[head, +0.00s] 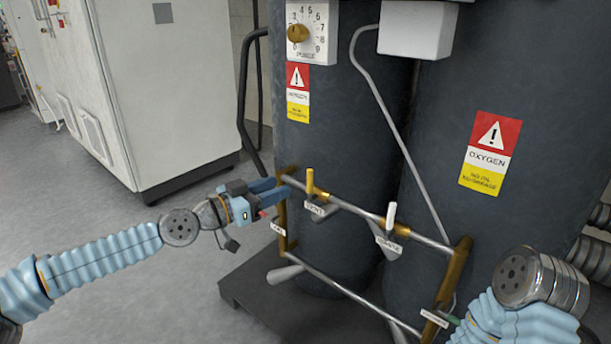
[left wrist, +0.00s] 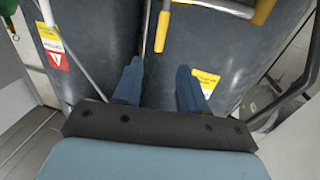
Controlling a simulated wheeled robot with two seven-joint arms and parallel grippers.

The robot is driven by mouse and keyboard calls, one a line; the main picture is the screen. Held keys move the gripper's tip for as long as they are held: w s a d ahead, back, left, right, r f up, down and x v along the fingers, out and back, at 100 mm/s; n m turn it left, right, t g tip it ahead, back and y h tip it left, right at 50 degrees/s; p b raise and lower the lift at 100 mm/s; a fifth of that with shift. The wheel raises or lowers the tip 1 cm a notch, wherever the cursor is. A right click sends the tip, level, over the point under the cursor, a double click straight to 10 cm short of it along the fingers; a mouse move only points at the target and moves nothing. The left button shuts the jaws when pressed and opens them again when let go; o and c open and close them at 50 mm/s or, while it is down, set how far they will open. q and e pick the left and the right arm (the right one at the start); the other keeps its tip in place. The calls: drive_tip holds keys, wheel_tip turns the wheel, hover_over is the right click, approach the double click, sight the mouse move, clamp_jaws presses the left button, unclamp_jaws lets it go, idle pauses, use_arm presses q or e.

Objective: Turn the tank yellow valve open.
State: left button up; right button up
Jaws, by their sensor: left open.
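The yellow valve handle (head: 310,181) stands upright on the upper silver pipe of the frame in front of the dark tanks. In the left wrist view the yellow handle (left wrist: 163,28) shows beyond the fingertips, near the middle of the gap. My left gripper (head: 280,188) is open and empty, with its blue fingers just left of the handle, near the frame's left brass post. Its two spread fingers also show in the left wrist view (left wrist: 158,70). No contact with the handle is visible. My right arm shows at the lower right, but its gripper is out of view.
A white-handled valve (head: 391,214) sits farther right on the same silver pipe (head: 352,208). Brass posts (head: 456,272) hold the frame. Dark tanks (head: 345,130) stand close behind. A white cabinet (head: 155,90) stands at the left, with open floor before it.

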sight(307, 176)
use_arm(q)
drive_tip(key=x, duration=1)
drive_tip(key=shift+w+d+p, duration=0.2)
drive_tip(key=shift+d+p, duration=0.1)
drive_tip(key=shift+p, duration=0.05)
drive_tip(key=shift+c, duration=0.4)
clamp_jaws()
